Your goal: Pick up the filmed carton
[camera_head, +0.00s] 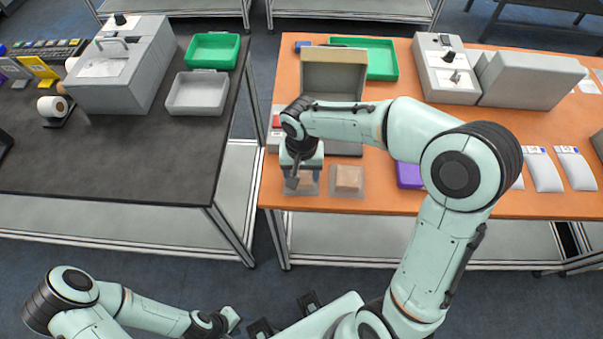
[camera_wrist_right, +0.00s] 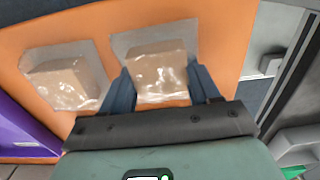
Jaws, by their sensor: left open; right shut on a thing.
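Two filmed cartons, brown boxes in clear film, lie side by side near the front edge of the orange table. The left one (camera_head: 309,183) is under my right gripper (camera_head: 293,184) in the head view, which hides part of it. In the right wrist view this filmed carton (camera_wrist_right: 160,73) sits between the two fingers of my right gripper (camera_wrist_right: 160,88), which is shut on it. The second filmed carton (camera_head: 348,179) lies just to the right, apart from the gripper. It also shows in the right wrist view (camera_wrist_right: 65,84). My left gripper (camera_head: 234,318) is open, low in the head view, away from both tables.
An open box (camera_head: 333,78) stands behind the cartons, partly hidden by my right arm. A purple item (camera_head: 409,175) lies to the right of the cartons. Green (camera_head: 213,50) and grey (camera_head: 197,93) trays are on the dark table. A floor gap separates the tables.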

